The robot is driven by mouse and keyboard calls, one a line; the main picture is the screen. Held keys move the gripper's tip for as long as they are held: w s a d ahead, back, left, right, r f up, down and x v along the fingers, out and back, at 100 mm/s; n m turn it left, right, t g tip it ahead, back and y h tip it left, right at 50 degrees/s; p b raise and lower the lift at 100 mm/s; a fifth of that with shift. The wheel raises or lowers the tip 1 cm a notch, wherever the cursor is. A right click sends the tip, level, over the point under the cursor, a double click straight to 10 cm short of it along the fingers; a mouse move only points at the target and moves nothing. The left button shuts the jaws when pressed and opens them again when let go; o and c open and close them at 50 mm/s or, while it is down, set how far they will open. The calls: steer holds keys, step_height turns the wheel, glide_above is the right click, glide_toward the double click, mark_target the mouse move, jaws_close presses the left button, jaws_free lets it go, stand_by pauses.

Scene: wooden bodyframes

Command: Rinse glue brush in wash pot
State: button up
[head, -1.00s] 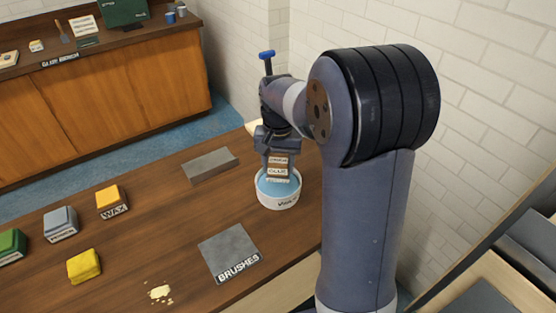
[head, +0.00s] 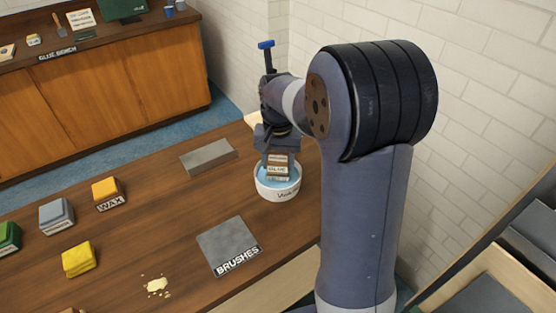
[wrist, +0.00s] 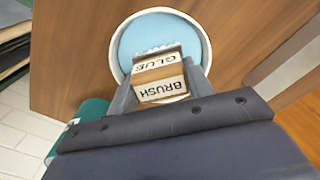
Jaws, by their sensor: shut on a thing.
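The wash pot (head: 278,194) is a round white tub of light blue liquid at the right end of the wooden bench. It also shows in the wrist view (wrist: 204,48), under my gripper. My gripper (head: 277,170) is directly above the pot and points down. It is shut on the glue brush (head: 276,176), a block with white labels that read "GLUE" and "BRUSH" in the wrist view (wrist: 160,82). The brush's lower end is over or in the liquid, inside the rim. I cannot tell how deep it is.
A grey "BRUSHES" mat (head: 228,243) and a grey slab (head: 208,156) lie nearby. A wax block (head: 107,190), a grey block (head: 55,214), a yellow block (head: 78,258) and pale crumbs (head: 156,285) are further left. The glue bench (head: 110,85) stands behind.

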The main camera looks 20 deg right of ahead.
steer(key=shift+f, duration=0.65)
stand_by(1.3)
step_height(320, 180, up, 7)
steer(key=p, duration=0.5)
steer(key=shift+r, duration=0.15)
stand_by(0.7)
